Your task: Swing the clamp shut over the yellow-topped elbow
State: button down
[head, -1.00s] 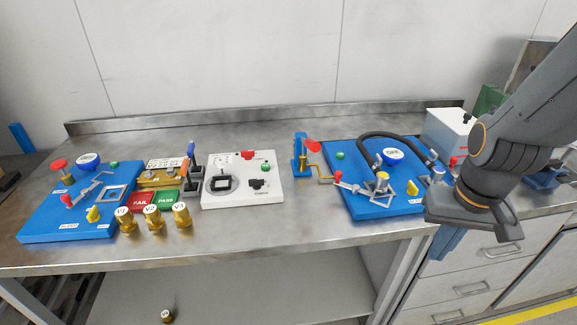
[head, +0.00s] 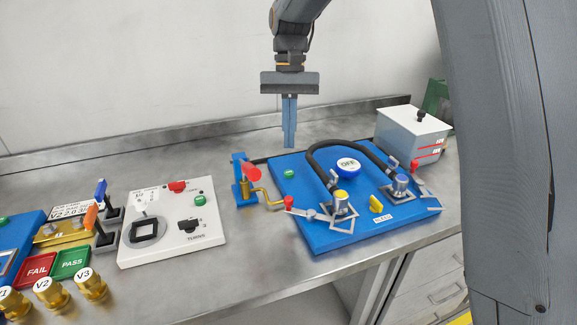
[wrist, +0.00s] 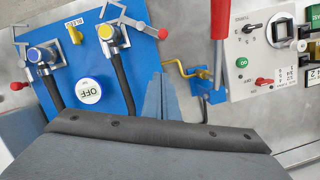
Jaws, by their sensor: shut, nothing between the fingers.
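The yellow-topped elbow (head: 341,197) stands on the blue board (head: 305,180) at one end of a black hose. Its clamp (head: 306,213) is a grey metal linkage with a red knob (head: 288,201), pointing out to the left, away from the elbow. In the wrist view the yellow top (wrist: 106,32) and the red knob (wrist: 163,33) show clearly, apart from each other. My gripper (head: 289,146) points down, shut and empty, in the air behind the board's back left. Its blue fingers (wrist: 160,80) show in the wrist view, apart from the clamp.
A blue-topped elbow (head: 401,180) with its own clamp stands to the right. A brass crank pipe and red handle (head: 251,174) stand close left of the board.

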jog(key=p+x, duration=0.2)
jog(key=x, duration=0.7)
jog(key=shift+s+d+f, duration=0.1)
jog(key=shift+d+f, duration=0.05)
jog(key=shift+f, duration=0.25)
jog(key=s, duration=0.1)
jog(key=s+p, duration=0.1)
jog(key=s, duration=0.2)
jog(key=shift+a+p, duration=0.25)
jog(key=shift+p, duration=0.1)
jog(key=shift+s+a+r+n+p, duration=0.1)
jog(key=shift+s+a+n+p, duration=0.15)
jog(key=shift+n, duration=0.35)
jog(key=shift+s+a+n+h+p, duration=0.15)
jog(key=shift+s+a+n+p, duration=0.15)
jog(key=shift+s+n+p, duration=0.3)
jog(key=shift+s+a+n+h+p, duration=0.2)
jog(key=shift+s+a+n+p, duration=0.1)
jog(key=shift+s+n+p, duration=0.25)
jog(key=shift+s+a+n+h+p, duration=0.15)
jog(key=shift+s+a+n+p, duration=0.15)
jog(key=shift+s+n+p, duration=0.25)
jog(key=shift+s, duration=0.15)
